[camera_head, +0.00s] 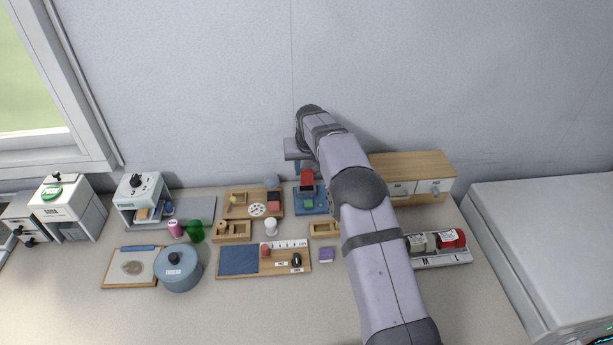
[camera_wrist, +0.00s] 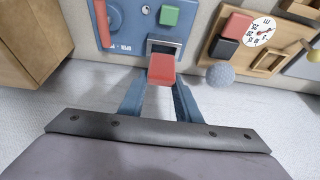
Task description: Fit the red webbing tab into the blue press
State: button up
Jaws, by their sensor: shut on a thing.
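The red webbing tab (camera_wrist: 161,70) is between the tips of my gripper (camera_wrist: 160,88) in the wrist view. My gripper is shut on it. The blue press (camera_wrist: 120,32) lies just beyond, with a pale-rimmed dark slot (camera_wrist: 164,45) directly ahead of the tab. The tab overlaps the slot's near edge in this view; I cannot tell whether they touch. In the head view the red tab shows (camera_head: 307,178) above the blue press (camera_head: 322,208), and my gripper (camera_head: 305,170) reaches down from above. My arm hides part of the area right of the press.
A green block (camera_wrist: 169,15) and a red bar (camera_wrist: 103,25) are on the press. A wooden board (camera_wrist: 228,57) with coloured blocks and a dial stands beside it, with a grey-blue ball (camera_wrist: 220,75) close by. A wooden drawer cabinet (camera_head: 412,165) stands right of the press.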

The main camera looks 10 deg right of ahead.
aim_at(306, 176)
jog(key=shift+f+p, duration=0.75)
jog(key=shift+f, duration=1.1)
jog(key=shift+f, duration=0.15)
jog(key=o, duration=1)
jog(key=shift+r, duration=0.25)
jog(key=b+v, duration=0.4)
jog(key=v, duration=0.8)
jog(key=s+d+f+g, duration=0.1)
jog(key=s+d+f, duration=0.1)
jog(key=s, duration=1.1)
jog(key=s+d+f+g, duration=0.2)
jog(key=s+f, duration=0.2)
jog(key=s, duration=0.9)
jog(key=s+d+f+g, duration=0.1)
jog(key=s+d+f, duration=0.2)
jog(key=s, duration=1.1)
jog(key=shift+f+g, duration=0.2)
jog(key=shift+g, duration=0.1)
